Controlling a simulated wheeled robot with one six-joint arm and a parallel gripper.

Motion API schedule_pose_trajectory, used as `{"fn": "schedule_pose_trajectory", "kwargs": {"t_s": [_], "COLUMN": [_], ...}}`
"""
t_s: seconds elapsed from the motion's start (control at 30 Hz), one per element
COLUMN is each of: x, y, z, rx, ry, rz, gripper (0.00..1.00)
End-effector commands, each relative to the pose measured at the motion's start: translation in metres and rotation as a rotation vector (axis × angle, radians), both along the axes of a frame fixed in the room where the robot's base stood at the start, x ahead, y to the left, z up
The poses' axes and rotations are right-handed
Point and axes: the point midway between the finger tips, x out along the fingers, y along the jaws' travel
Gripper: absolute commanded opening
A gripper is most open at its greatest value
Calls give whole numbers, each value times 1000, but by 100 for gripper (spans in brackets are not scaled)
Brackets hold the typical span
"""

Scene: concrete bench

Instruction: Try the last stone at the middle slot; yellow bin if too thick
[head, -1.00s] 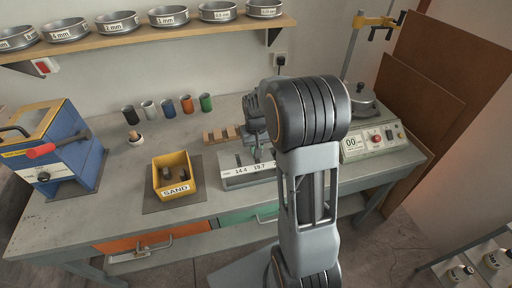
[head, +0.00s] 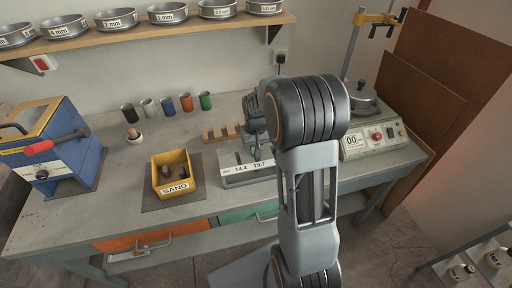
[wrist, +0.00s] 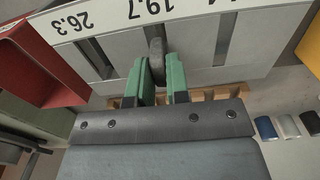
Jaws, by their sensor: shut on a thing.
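My gripper (wrist: 161,82) has green fingers and is shut on a dark grey stone (wrist: 157,58). The stone stands upright between the fingertips, at the middle slot of the grey slot gauge (wrist: 189,52), marked 19.7. I cannot tell how far it sits inside the slot. In the head view the gauge (head: 232,180) shows labels 14.4 and 19.7; my arm hides its right part.
A notched wooden rack (head: 222,134) lies behind the gauge. Several coloured cups (head: 186,103) stand near the wall. A blue machine (head: 62,150) is at the left, a scale-like device (head: 370,140) at the right. A red bin (wrist: 45,62) shows beside the gauge in the wrist view.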

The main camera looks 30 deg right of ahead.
Motion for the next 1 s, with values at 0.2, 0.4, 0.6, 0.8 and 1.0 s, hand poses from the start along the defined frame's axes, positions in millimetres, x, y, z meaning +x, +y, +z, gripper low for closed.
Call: {"fn": "schedule_pose_trajectory", "kwargs": {"t_s": [0.2,0.4,0.6,0.8,1.0], "x": [0,0,0,0,0], "y": [0,0,0,0,0], "z": [-3,-3,-3,-3,-3], "rx": [0,0,0,0,0], "ry": [0,0,0,0,0], "rz": [0,0,0,0,0], "gripper": [0,0,0,0,30]}}
